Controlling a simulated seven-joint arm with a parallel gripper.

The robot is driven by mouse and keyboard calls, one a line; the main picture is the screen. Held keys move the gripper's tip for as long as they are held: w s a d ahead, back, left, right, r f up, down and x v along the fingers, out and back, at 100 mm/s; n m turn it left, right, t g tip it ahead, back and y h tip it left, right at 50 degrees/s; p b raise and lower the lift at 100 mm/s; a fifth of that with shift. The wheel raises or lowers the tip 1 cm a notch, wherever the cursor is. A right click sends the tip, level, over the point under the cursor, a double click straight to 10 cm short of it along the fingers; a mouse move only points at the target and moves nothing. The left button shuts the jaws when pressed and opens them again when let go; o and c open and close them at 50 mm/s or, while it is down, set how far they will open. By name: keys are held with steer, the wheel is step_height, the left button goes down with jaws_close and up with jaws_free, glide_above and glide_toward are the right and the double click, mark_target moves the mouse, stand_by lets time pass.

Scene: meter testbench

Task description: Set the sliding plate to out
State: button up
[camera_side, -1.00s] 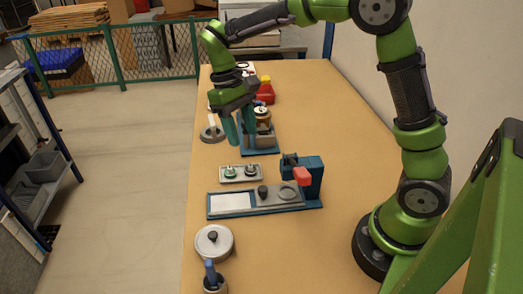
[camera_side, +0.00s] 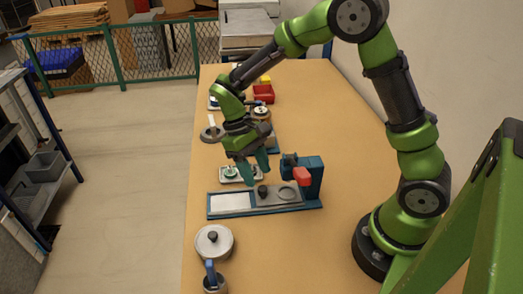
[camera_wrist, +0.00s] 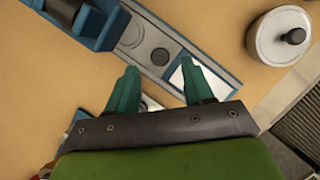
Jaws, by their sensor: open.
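The sliding plate (camera_side: 271,198) is a grey slab with a dark knob (camera_side: 262,192) and a round ring on top. It lies in a blue-edged base (camera_side: 217,213), towards its right end beside the blue post with a red block (camera_side: 302,177). A white area (camera_side: 231,201) fills the base's left part. My gripper (camera_side: 254,173) is open and empty, pointing down above and just behind the knob. In the wrist view the knob (camera_wrist: 160,57) shows between and slightly beyond the fingertips (camera_wrist: 158,69); the white area (camera_wrist: 200,82) is partly hidden by the right finger.
A small panel with green-topped buttons (camera_side: 228,173) sits behind the base, partly covered by my gripper. A lidded grey pot (camera_side: 213,242) and a blue-handled item (camera_side: 211,275) stand in front. Red and yellow things (camera_side: 264,92) stand far back. The table's right front is clear.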

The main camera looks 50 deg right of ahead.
mark_target(262, 188)
steer(key=shift+x, duration=2.1)
steer(key=shift+c, duration=0.3)
jaws_close()
steer(key=shift+w+a, duration=0.1)
